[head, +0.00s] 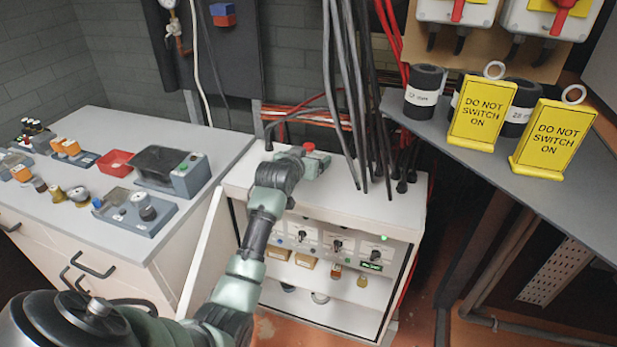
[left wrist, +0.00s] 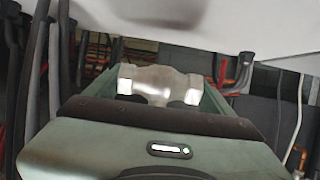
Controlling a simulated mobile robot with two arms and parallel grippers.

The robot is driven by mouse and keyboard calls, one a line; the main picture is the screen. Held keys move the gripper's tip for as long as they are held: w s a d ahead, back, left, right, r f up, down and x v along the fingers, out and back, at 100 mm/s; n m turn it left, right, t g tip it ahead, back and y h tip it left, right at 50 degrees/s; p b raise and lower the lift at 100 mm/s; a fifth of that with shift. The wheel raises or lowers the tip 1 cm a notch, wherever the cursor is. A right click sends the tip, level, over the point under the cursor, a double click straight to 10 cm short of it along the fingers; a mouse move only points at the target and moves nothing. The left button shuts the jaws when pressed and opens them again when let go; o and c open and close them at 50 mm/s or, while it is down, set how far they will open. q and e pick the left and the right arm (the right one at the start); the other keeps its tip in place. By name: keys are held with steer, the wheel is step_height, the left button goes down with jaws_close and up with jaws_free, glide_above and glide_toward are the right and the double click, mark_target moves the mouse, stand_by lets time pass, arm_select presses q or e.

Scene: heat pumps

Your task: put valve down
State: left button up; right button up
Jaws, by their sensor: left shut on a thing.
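My left gripper (head: 316,164) is over the white top of the cabinet (head: 240,176), near its back edge. It is shut on the valve. In the left wrist view the valve (left wrist: 158,84) is a pale metal body with a wider block at each end, lying across between the green jaws (left wrist: 160,95). In the head view a small red cap (head: 309,147) shows at the gripper; the rest of the valve there is mostly hidden by the gripper. I cannot tell whether the valve touches the cabinet top. My right gripper is not in view.
Black cables (head: 350,90) hang down to the cabinet top just right of the gripper. A workbench (head: 100,238) with a red tray (head: 116,163) and several parts stands left. A grey shelf (head: 560,190) with yellow signs (head: 482,112) is at right. The cabinet top's left part is clear.

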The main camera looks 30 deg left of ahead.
mark_target(309, 185)
arm_select(q)
steer(key=shift+f, duration=3.55)
steer(key=o, duration=1.7)
steer(key=shift+f, duration=0.2)
steer(key=shift+r, duration=0.2)
steer(key=v, duration=1.2)
steer(key=shift+s, duration=0.1)
steer(key=shift+d+f, duration=0.1)
steer(key=shift+f, duration=0.05)
